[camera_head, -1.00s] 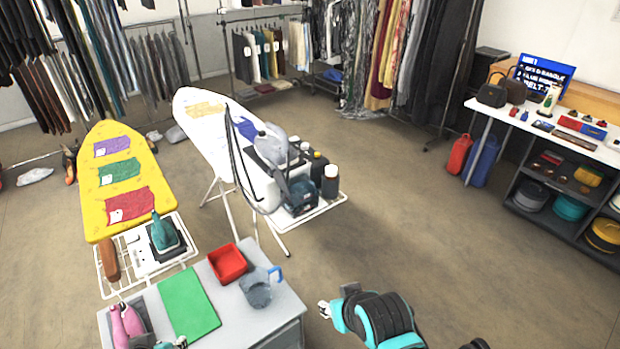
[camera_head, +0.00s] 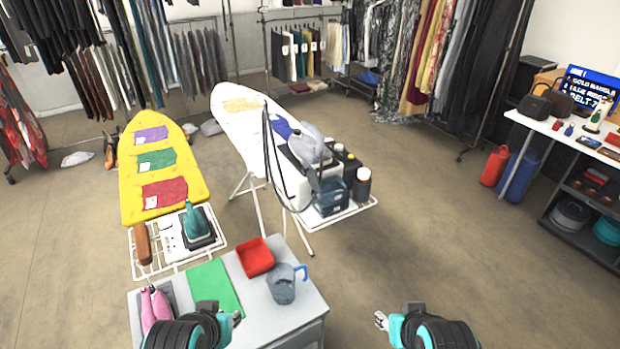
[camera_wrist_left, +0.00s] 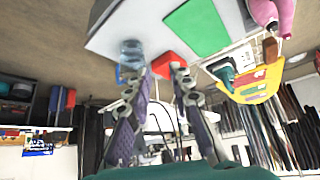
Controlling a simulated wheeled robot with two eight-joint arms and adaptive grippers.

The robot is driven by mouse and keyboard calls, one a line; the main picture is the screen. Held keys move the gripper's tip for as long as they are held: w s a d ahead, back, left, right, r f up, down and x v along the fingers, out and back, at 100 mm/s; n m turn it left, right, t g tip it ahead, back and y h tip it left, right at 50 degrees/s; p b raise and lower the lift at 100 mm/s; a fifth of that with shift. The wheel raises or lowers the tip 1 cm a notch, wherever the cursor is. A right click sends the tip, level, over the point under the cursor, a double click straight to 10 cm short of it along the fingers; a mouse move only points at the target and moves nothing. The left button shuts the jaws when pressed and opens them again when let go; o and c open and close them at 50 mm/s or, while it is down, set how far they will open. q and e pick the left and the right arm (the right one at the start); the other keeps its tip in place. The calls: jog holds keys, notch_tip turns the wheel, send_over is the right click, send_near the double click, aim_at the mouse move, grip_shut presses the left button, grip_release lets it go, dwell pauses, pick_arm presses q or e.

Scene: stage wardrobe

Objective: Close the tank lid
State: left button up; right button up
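A bulky steam unit with a bluish see-through tank (camera_head: 331,196) stands on the rack at the near end of the white ironing board (camera_head: 238,118). A grey iron-like part (camera_head: 310,145) sits above it, and a dark hose loops down beside it. I cannot make out the tank's lid or whether it is open. My left gripper (camera_head: 237,317) is low over the front of the grey cabinet, well short of the tank. In the left wrist view its two fingers (camera_wrist_left: 157,75) are apart with nothing between them. My right gripper (camera_head: 381,320) is over bare floor; its fingers are too small to read.
The grey cabinet (camera_head: 297,312) in front carries a red tray (camera_head: 255,257), a green mat (camera_head: 215,287), a measuring jug (camera_head: 283,287) and pink bottles. A yellow ironing board (camera_head: 160,170) stands left. Dark bottles (camera_head: 363,185) crowd the tank's right. Floor at right is open.

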pick_arm(q)
jog(key=w+r+n+t, duration=0.1)
jog(key=w, duration=0.2)
jog(key=w+n+t, duration=0.1)
jog(key=w+n, duration=0.1)
jog(key=w, duration=0.2)
jog(key=w+r+n+t, duration=0.1)
jog(key=w+n, duration=0.1)
jog(key=w, duration=0.2)
jog(key=shift+r, duration=0.35)
grip_shut()
jog(key=w+d+r+n+t+h, duration=0.1)
jog(key=w+d+n+t, duration=0.3)
jog(key=w, duration=1)
jog(key=w+d+r+n+t+h, duration=0.2)
jog(key=w+d+n+t, duration=0.3)
jog(key=w, duration=1)
jog(key=shift+d+n+b, duration=0.45)
jog(key=shift+d+n, duration=1.45)
jog(key=shift+d, duration=0.65)
jog(key=shift+r, duration=0.1)
